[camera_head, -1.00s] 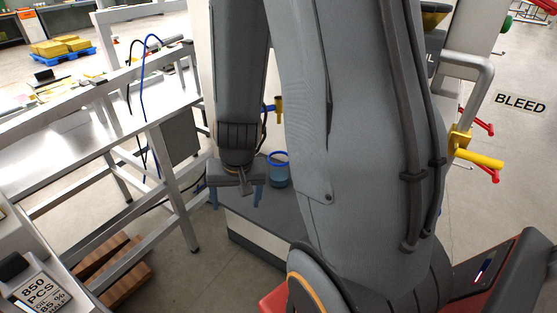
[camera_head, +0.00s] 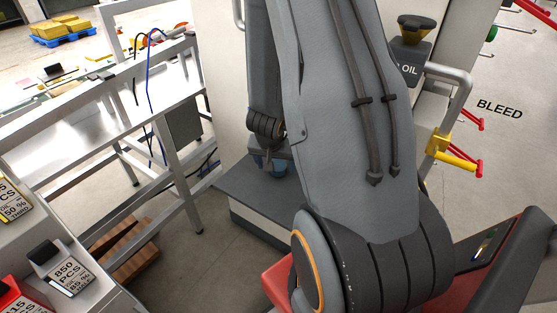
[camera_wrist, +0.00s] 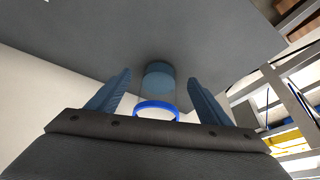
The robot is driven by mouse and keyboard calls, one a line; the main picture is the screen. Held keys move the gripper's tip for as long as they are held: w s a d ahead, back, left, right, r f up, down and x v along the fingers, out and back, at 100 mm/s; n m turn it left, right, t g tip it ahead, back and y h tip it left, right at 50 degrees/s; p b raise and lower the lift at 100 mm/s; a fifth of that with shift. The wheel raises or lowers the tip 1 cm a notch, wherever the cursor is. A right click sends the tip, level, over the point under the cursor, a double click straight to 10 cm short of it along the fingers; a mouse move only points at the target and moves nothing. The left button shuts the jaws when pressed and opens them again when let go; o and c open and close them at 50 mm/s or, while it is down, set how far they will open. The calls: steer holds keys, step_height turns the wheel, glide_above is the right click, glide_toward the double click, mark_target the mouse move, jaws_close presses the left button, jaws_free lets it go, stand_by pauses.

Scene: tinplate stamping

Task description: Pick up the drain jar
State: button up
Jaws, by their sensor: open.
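The drain jar (camera_wrist: 156,90) is a clear round jar with a bright blue rim and blue liquid at its bottom. In the wrist view it stands on a grey surface (camera_wrist: 95,45), between my gripper's two blue fingers. My gripper (camera_wrist: 158,78) is open, with a visible gap on each side of the jar, and does not hold it. In the head view my gripper (camera_head: 270,164) is low over the dark grey platform (camera_head: 245,195), partly behind my arm. The jar cannot be clearly told from the blue fingers there.
A white machine (camera_head: 222,80) rises behind the platform. A metal-framed table (camera_head: 110,120) with hanging cables stands to the left. A yellow-handled valve (camera_head: 440,145) and an oil funnel (camera_head: 414,28) are on the right.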

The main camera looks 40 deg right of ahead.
steer(key=w+d+p, duration=0.2)
steer(key=w+d, duration=0.1)
steer(key=shift+w+d, duration=0.1)
steer(key=shift+d, duration=0.25)
steer(key=shift+w+d+f, duration=0.1)
steer(key=shift+f, duration=0.45)
steer(key=c, duration=1.3)
steer(key=shift+r, duration=0.15)
steer(key=shift+r+p, duration=0.5)
steer(key=shift+p, duration=0.45)
steer(key=shift+r, duration=0.2)
